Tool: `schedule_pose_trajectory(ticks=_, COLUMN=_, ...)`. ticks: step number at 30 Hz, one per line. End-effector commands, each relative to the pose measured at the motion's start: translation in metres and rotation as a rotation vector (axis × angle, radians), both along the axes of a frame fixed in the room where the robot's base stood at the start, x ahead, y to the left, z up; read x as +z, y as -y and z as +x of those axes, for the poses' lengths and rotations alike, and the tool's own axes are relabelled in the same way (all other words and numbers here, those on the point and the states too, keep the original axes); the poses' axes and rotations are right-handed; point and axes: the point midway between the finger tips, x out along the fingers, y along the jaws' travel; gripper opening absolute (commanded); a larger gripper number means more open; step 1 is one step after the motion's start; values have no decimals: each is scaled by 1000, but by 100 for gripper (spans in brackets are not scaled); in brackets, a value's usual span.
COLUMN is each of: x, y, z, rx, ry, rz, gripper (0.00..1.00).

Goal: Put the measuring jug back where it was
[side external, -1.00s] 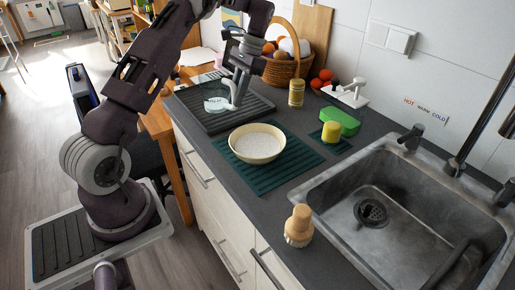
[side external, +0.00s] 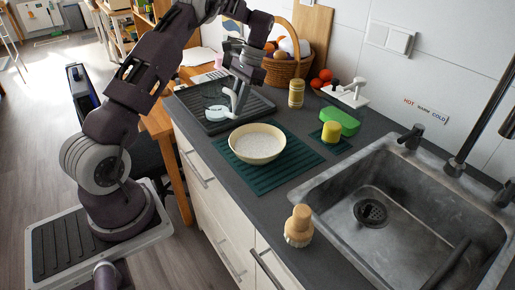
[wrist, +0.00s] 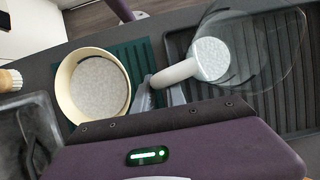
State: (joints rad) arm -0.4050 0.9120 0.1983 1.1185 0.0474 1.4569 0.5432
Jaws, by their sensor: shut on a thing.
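The measuring jug (wrist: 278,62) is clear, with a pale handle (wrist: 174,74). My gripper (wrist: 166,88) is shut on the handle in the wrist view. In the side view my gripper (side external: 237,90) holds the jug (side external: 216,113) at the black ribbed drying mat (side external: 258,106). A pale round patch shows at the jug's bottom. Whether the jug touches the mat I cannot tell. The mat also shows in the wrist view (wrist: 303,122).
A cream bowl (side external: 257,156) with white contents stands on a green ribbed mat (side external: 262,184). A spice jar (side external: 296,94) and a fruit basket (side external: 284,70) are behind. A yellow-topped thing (side external: 331,133), green sponge (side external: 341,121), wooden brush (side external: 299,226) and sink (side external: 345,215) lie to the right.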

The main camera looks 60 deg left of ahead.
Motion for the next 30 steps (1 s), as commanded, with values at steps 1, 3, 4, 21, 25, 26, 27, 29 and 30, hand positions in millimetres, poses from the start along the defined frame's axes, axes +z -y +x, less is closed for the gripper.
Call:
schedule_pose_trajectory(ticks=1, x=0, y=0, z=0, rx=0, ry=0, rz=0, gripper=0)
schedule_pose_trajectory(ticks=3, x=0, y=0, z=0, rx=0, ry=0, rz=0, gripper=0)
schedule_pose_trajectory(ticks=4, x=0, y=0, z=0, rx=0, ry=0, rz=0, gripper=0)
schedule_pose_trajectory(ticks=21, x=-7, y=0, z=0, rx=0, ry=1, rz=1, gripper=41)
schedule_pose_trajectory(ticks=25, x=-7, y=0, z=0, rx=0, ry=1, rz=1, gripper=41)
schedule_pose_trajectory(ticks=26, x=-7, y=0, z=0, rx=0, ry=1, rz=0, gripper=41)
schedule_pose_trajectory(ticks=27, x=-6, y=0, z=1, rx=0, ry=1, rz=1, gripper=41)
schedule_pose_trajectory(ticks=29, x=-1, y=0, z=3, rx=0, ry=2, rz=1, gripper=41)
schedule_pose_trajectory(ticks=30, x=5, y=-1, z=6, rx=0, ry=4, rz=2, gripper=41)
